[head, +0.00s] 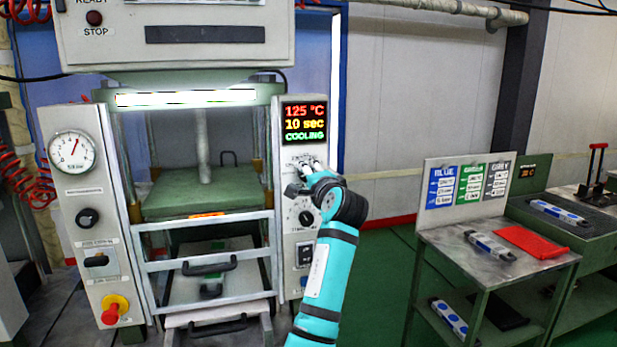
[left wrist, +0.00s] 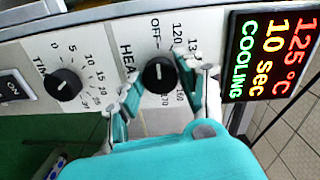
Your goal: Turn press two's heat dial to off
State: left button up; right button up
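The heat dial (left wrist: 159,75) is a round black knob on a pale panel in the left wrist view. Its scale has OFF at the top, then 120 and higher numbers; a white mark on the knob seems to face OFF. My left gripper (left wrist: 160,78) has a finger on either side of the knob, with a small gap showing, so it looks open around it. In the head view my left gripper (head: 308,172) is at the press's right panel and hides the heat dial. My right gripper is not in view.
The display (head: 305,122) above reads 125 °C, 10 sec, COOLING. The time dial (head: 306,217) and a switch (head: 305,254) sit below on the same panel. A gauge (head: 72,152) and red stop knob (head: 114,309) are on the left panel. A bench (head: 455,240) stands right.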

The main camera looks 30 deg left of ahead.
pick_arm(q)
jog(key=o, duration=0.4)
jog(key=shift+c, duration=0.2)
jog(key=v, duration=1.2)
jog(key=shift+f, duration=0.1)
